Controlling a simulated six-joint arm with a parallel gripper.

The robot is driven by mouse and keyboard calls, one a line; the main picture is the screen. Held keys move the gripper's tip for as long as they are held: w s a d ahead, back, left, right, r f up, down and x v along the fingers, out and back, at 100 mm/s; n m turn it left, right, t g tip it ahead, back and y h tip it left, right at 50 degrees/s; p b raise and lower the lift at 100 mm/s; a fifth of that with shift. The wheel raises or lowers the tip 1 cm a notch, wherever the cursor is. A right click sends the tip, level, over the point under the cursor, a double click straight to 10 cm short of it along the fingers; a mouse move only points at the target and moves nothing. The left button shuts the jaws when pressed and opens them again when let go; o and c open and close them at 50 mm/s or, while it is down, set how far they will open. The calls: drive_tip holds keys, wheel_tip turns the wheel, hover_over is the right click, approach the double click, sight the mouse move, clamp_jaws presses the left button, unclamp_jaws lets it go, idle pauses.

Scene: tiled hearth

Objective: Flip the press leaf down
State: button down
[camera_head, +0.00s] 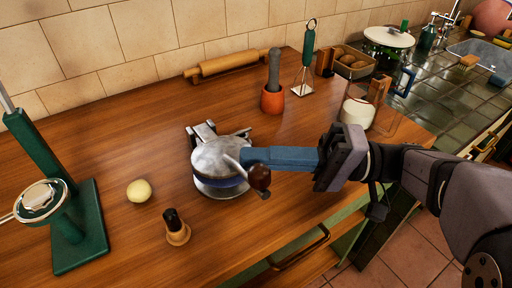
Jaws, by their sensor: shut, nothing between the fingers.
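The press sits near the middle of the wooden counter. Its round grey metal leaf (217,154) lies low over the round base (222,192), close to flat, with a dark bluish band between them. I cannot tell whether it is fully flat. The hinge bracket (203,130) is at the back. A lever with a dark brown knob (260,177) is at the front right. My gripper (245,157) comes in from the right, with blue fingers shut and empty. Its tips are at the leaf's right edge, above the lever; I cannot tell whether they touch.
A pale ball (139,190) and a dark-handled wooden stamp (176,227) stand left of the press. A green stand (77,232) is at far left. A mortar with pestle (272,98), masher (304,68) and rolling pin (226,65) are behind.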

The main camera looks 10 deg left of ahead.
drive_tip(key=shift+s+d+f, duration=0.1)
drive_tip(key=shift+s+f, duration=0.05)
drive_tip(key=shift+f, duration=0.4)
drive_tip(key=shift+r, duration=0.15)
